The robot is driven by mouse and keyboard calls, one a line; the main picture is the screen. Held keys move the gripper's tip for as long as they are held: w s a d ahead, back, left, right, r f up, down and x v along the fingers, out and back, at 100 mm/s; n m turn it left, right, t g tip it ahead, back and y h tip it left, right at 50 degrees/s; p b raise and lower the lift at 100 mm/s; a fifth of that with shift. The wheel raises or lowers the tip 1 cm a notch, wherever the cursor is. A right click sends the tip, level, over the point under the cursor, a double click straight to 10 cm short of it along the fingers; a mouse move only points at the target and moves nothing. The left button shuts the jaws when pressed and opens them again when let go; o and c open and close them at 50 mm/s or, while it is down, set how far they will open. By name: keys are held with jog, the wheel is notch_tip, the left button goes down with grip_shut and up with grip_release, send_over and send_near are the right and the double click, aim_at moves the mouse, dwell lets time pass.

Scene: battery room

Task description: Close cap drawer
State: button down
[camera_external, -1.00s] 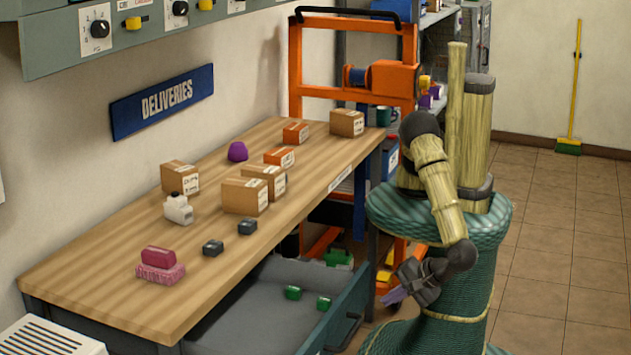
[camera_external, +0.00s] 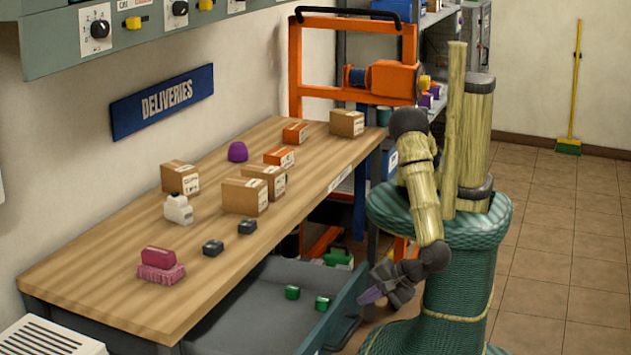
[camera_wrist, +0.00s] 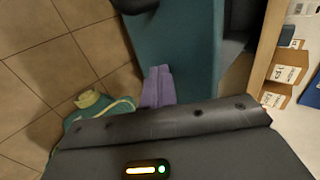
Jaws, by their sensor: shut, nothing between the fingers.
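The cap drawer (camera_external: 262,314) is pulled out from under the workbench, its grey inside showing. Two green caps (camera_external: 292,292) lie in it. Its teal front panel (camera_external: 350,305) carries a dark handle (camera_external: 346,332). My gripper (camera_external: 368,297) is shut and empty, just outside the front panel near its far end. In the wrist view, the purple fingers (camera_wrist: 158,87) lie together in front of the teal drawer front (camera_wrist: 172,40). I cannot tell whether the fingertips touch it.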

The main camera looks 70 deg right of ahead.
jog(key=p, duration=0.2)
send_over(293, 301)
jog(key=w, duration=0.4)
jog(key=shift+w, duration=0.5)
jog(key=shift+w+r, duration=0.1)
jog(key=shift+s, duration=0.4)
jog(key=s, duration=0.4)
jog(key=shift+s+r, duration=0.15)
jog(key=shift+s, duration=0.05)
jog(key=v, duration=0.9)
jog(key=shift+s+r, duration=0.1)
jog(key=shift+s, duration=0.1)
jog(key=shift+w, duration=0.1)
